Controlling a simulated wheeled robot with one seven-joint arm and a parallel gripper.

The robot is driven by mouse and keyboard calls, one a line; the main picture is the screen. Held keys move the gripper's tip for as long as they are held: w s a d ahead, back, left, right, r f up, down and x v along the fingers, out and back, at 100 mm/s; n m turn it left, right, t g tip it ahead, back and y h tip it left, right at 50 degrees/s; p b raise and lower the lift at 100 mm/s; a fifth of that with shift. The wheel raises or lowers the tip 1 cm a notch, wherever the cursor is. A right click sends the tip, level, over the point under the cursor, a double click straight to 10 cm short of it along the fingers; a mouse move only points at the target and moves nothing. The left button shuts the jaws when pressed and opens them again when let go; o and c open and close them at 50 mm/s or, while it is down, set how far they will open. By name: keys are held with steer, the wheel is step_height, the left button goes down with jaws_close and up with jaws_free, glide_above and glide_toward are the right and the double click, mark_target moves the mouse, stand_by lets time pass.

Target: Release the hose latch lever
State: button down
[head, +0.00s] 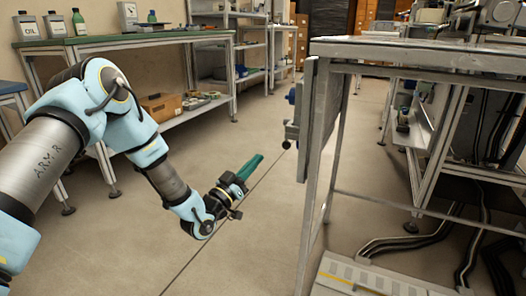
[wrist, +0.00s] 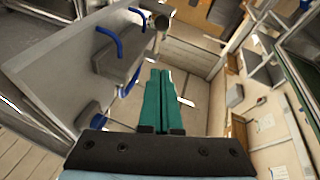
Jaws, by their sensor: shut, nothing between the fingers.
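My gripper (head: 257,160) has green fingers and is shut and empty, held in the open space left of the grey panel. Its fingers (wrist: 160,76) also show shut in the wrist view. The grey panel (head: 318,115) stands upright at the end of the metal bench, with small blue and grey fittings (head: 292,96) on its left face. In the wrist view, the panel (wrist: 50,65) carries a blue curved handle (wrist: 107,38) and a second blue handle (wrist: 132,80), left of my fingers and apart from them. I cannot tell which fitting is the hose latch lever.
The metal bench (head: 420,50) stands on the right, with black hoses (head: 405,243) on the floor below. A green-topped workbench (head: 130,41) with bottles and a lower shelf stands at the back left. The floor (head: 255,205) between them is clear.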

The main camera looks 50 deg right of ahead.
steer(key=shift+v, duration=1.35)
steer(key=shift+w+r, duration=0.1)
